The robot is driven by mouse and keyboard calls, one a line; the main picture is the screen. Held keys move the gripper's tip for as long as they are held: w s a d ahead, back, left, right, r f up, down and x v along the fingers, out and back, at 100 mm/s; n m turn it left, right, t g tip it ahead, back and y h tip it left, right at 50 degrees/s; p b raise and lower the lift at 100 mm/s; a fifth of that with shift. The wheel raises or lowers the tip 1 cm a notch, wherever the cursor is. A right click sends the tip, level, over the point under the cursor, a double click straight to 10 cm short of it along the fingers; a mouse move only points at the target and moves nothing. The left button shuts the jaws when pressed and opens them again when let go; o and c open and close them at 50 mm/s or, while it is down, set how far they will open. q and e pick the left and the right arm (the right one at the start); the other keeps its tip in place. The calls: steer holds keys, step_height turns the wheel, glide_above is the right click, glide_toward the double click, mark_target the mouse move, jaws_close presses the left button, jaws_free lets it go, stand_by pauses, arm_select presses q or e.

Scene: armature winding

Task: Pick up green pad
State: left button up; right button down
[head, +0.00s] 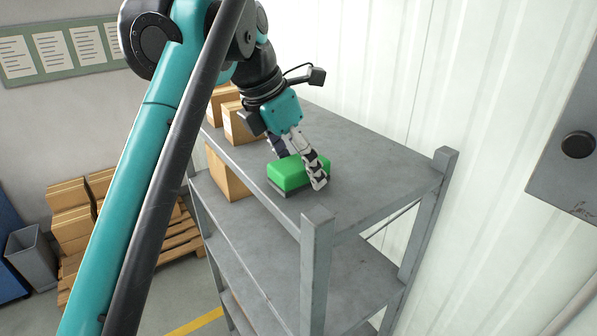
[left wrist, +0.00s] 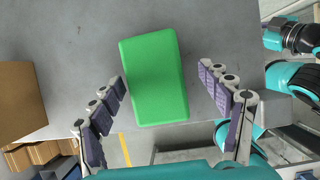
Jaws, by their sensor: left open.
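The green pad (head: 292,173) is a green block with a dark underside, lying on the top shelf (head: 375,180) of a grey rack near its front edge. It also shows in the left wrist view (left wrist: 154,77). My left gripper (head: 300,168) is open, with its fingers on either side of the pad. In the left wrist view the fingers (left wrist: 168,85) stand apart, with a small gap at the left and a wider gap at the right. One finger is partly hidden behind the pad in the head view. My right gripper does not show in the head view.
Cardboard boxes (head: 238,122) stand on the top shelf behind the gripper, and one sits on the shelf below. A rack post (head: 317,270) rises near the pad. Right of the pad the top shelf is clear. A white corrugated wall (head: 400,70) stands behind.

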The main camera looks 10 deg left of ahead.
arm_select(q)
steer(key=shift+s, duration=0.1)
steer(key=shift+w+f, duration=0.2)
steer(key=shift+w, duration=0.5)
steer(key=shift+s, duration=0.45)
steer(key=shift+w+f, duration=0.1)
steer(key=shift+w, duration=0.15)
steer(key=c, duration=0.8)
steer(key=shift+s, duration=0.15)
steer(key=shift+c, duration=1.4)
